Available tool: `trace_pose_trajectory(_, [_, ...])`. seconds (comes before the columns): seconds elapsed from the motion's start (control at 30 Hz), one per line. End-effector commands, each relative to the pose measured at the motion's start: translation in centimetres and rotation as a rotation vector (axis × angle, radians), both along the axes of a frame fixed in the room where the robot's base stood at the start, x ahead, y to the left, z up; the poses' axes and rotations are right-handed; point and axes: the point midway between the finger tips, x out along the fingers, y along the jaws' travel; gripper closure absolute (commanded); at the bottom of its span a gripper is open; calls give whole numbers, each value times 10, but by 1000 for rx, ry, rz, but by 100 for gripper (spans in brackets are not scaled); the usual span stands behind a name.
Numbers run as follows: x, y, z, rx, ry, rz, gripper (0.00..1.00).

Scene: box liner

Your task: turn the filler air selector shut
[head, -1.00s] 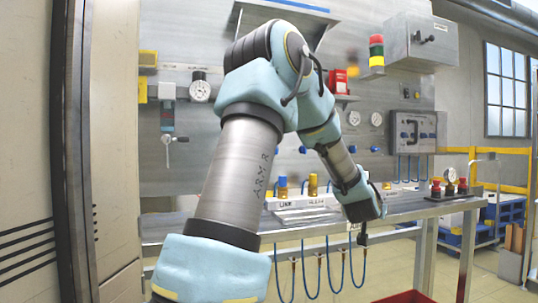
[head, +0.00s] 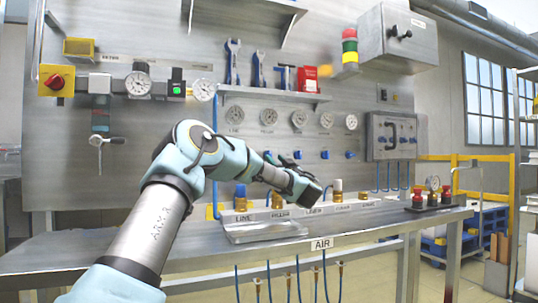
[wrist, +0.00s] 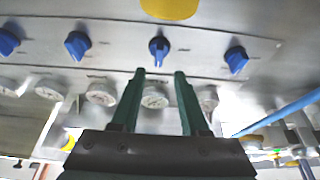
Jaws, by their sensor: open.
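The filler air selector (head: 268,157) is a small blue knob under the filler gauge on the grey wall panel. I take it to be the blue knob (wrist: 158,50) beyond my fingertips in the wrist view, where the panel appears upside down. Its handle looks in line with the up-down direction, while neighbouring knobs look tilted. My gripper (wrist: 158,75) is open and empty, its two green fingers pointing at the panel. The knob shows just past the gap between the tips, and no contact is visible. In the head view the fingers are small and dark.
Similar blue knobs (wrist: 77,44) sit on either side, with a row of gauges (head: 299,118) above them in the head view. Brass regulators (head: 337,190) stand below on the bench (head: 400,222). A tool shelf (head: 275,94) juts out above. A blue pipe (head: 215,150) runs at left.

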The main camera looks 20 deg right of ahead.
Motion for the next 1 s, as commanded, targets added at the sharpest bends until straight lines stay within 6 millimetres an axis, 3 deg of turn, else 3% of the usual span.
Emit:
trace_pose_trajectory(0.1, [20,3,9,-2,1,0,55])
trace_pose_trajectory(0.3, [41,5,18,-2,1,-2,55])
trace_pose_trajectory(0.7, [48,6,20,1,0,-2,55])
trace_pose_trajectory(1.0, [48,6,20,1,0,-2,89])
